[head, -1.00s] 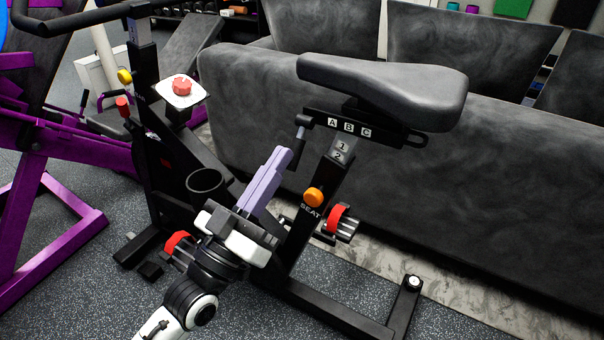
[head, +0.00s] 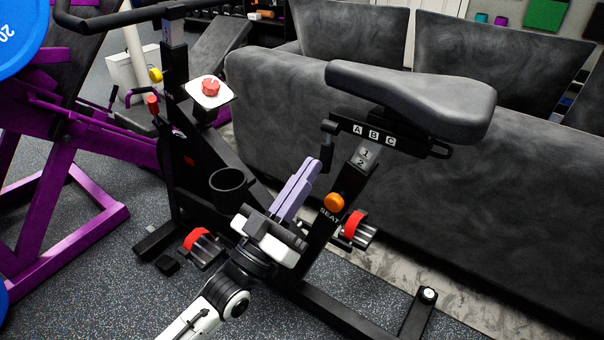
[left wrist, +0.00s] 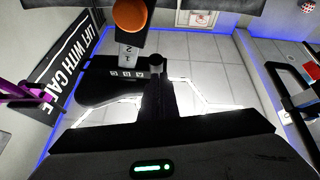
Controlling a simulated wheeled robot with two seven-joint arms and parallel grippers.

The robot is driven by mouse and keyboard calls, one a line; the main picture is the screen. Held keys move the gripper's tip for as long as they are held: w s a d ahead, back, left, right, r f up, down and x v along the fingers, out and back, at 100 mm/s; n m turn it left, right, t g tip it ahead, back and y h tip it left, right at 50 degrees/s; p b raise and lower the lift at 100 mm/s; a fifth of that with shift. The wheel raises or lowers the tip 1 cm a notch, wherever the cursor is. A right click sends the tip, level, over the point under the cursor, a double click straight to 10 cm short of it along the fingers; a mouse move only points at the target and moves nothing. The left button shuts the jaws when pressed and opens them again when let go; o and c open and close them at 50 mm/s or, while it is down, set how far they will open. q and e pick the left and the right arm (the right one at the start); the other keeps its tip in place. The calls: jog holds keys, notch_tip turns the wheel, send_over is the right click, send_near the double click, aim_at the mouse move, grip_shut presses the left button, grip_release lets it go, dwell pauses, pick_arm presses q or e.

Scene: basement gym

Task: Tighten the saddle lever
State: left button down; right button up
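The black saddle lever (head: 327,148) hangs from the clamp at the left end of the rail under the grey saddle (head: 410,95). The rail (head: 375,133) carries labels A, B and C. The lever shows in the left wrist view (left wrist: 157,64) beside the label plate. My left gripper (head: 312,163) has its lavender fingers together, pointing up and right. Their tips are close to the lever's lower end, just left of it in the head view; I cannot tell whether they touch. I see nothing held between them. My right gripper is not in view.
An orange SEAT knob (head: 334,202) sits on the seat post below the rail. A black cup holder (head: 228,184) is left of my gripper. A dark grey couch (head: 480,200) stands close behind the bike. Purple gym equipment (head: 50,210) is at left.

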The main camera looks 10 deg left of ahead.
pick_arm(q)
jog(key=shift+w+d+f, duration=0.15)
jog(key=shift+w+d, duration=0.2)
jog(key=shift+s+a+p, duration=0.3)
jog(key=shift+s+p, duration=0.15)
jog(key=s+a+f, duration=0.4)
jog(key=s+f, duration=0.2)
jog(key=f, duration=0.2)
jog(key=shift+s+a, duration=0.25)
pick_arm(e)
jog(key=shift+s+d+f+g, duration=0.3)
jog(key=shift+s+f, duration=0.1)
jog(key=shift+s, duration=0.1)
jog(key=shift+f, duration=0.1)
